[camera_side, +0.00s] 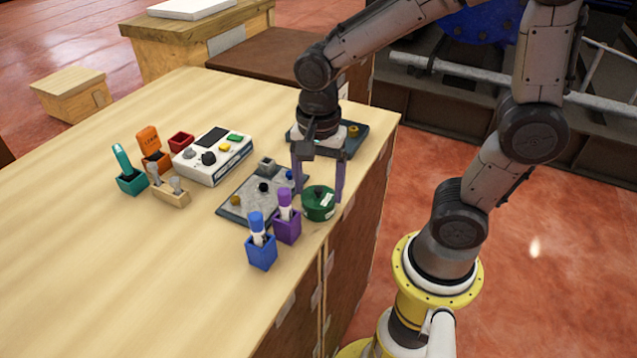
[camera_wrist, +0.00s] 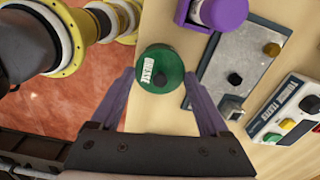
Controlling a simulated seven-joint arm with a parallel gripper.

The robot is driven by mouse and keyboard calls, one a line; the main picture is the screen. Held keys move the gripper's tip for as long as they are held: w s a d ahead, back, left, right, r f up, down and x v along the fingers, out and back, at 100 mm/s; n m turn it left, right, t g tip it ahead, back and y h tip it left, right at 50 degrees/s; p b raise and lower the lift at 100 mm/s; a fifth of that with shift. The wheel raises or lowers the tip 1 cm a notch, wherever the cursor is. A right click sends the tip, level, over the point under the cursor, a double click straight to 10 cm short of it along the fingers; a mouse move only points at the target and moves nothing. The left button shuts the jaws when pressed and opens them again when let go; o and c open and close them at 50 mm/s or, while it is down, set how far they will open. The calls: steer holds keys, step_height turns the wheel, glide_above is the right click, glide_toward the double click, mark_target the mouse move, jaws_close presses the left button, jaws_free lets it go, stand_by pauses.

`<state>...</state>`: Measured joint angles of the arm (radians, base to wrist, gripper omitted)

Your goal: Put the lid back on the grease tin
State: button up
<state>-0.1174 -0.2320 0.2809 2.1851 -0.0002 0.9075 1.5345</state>
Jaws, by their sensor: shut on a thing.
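The green grease tin (camera_side: 318,208) stands near the table's right edge in the side view. Its round green lid (camera_wrist: 168,62), with a dark knob and a white label, shows from above in the wrist view. The lid sits at the tin's top; I cannot tell whether it is fully seated. My gripper (camera_side: 319,194) points down, with one purple finger on either side of the lid. It is shut on the lid, and the fingertips (camera_wrist: 160,76) also show in the wrist view. The tin's lower body is hidden under the lid in the wrist view.
A purple holder (camera_side: 287,229) and a blue holder (camera_side: 261,253), each with a marker, stand close by at the front left. A grey panel (camera_side: 240,208) with knobs lies left of the tin. A white tester box (camera_side: 212,160) stands farther back. The table's front left is clear.

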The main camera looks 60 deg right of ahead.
stand_by(0.3)
steer(key=o, duration=1.2)
steer(key=shift+r, duration=0.1)
steer(key=shift+r, duration=3.4)
steer(key=shift+c, duration=0.3)
jaws_close()
steer(key=shift+f, duration=0.3)
